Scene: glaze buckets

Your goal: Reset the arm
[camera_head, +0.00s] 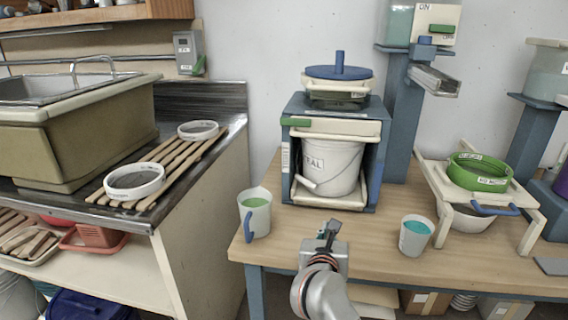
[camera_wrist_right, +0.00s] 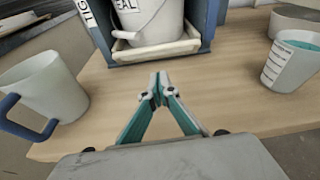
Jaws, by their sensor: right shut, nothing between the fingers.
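My right gripper (camera_head: 328,232) is in front of the wooden table, pointing at the blue cabinet. In the right wrist view its two teal fingers (camera_wrist_right: 158,84) meet at the tips, with nothing between them. It touches no object that I can see. My left gripper is not in view.
The wooden table (camera_head: 290,240) bears a jug of green liquid (camera_head: 255,215), a cup of teal liquid (camera_head: 415,238), and a blue cabinet (camera_head: 378,165) holding a white bucket (camera_head: 330,165). A stand with a green sieve (camera_head: 478,172) is at right. The table's front middle is clear.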

